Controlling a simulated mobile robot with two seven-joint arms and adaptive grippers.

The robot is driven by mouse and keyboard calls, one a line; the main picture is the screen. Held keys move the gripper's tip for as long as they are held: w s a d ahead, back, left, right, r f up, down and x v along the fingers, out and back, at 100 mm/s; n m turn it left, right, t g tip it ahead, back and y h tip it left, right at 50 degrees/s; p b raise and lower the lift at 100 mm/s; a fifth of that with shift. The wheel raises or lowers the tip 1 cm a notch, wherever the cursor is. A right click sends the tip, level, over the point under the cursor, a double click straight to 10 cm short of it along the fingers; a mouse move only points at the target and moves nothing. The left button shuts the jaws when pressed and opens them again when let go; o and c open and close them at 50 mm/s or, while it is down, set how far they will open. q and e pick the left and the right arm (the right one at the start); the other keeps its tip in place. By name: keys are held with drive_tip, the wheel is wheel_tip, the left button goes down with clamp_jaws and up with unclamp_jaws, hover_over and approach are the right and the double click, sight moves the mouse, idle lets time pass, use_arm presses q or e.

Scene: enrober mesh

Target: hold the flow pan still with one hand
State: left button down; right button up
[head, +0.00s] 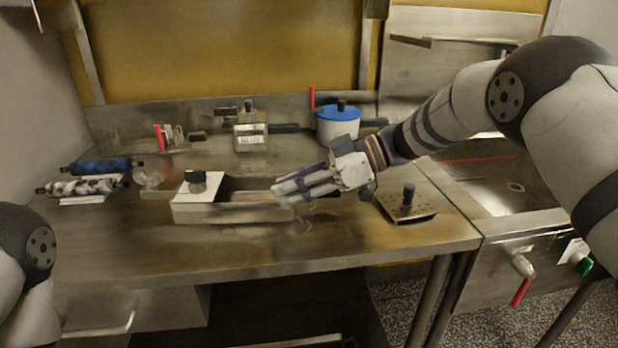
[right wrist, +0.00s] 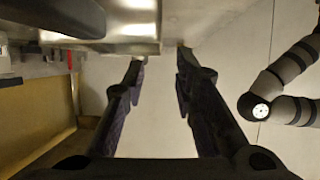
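A shallow rectangular metal pan (head: 190,215), probably the flow pan, sits on the steel table. A white plate (head: 207,190) with a black knob covers its left end. My right gripper (head: 279,193) reaches in from the right, with its fingertips at the pan's right end in the head view. I cannot tell whether they touch it. In the right wrist view the fingers (right wrist: 160,62) stand apart with nothing clearly between them, so the gripper is open. It hides part of the pan's right end. My left gripper is out of view.
A perforated plate with a black knob (head: 425,215) lies right of the pan. A blue-lidded pot (head: 338,128) and a small scale-like box (head: 250,138) stand behind. Two rollers (head: 100,167) lie at left. The table's front strip (head: 270,255) is clear.

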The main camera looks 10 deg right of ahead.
drive_tip(key=x, duration=0.8)
drive_tip(key=shift+a, duration=0.2)
clamp_jaws()
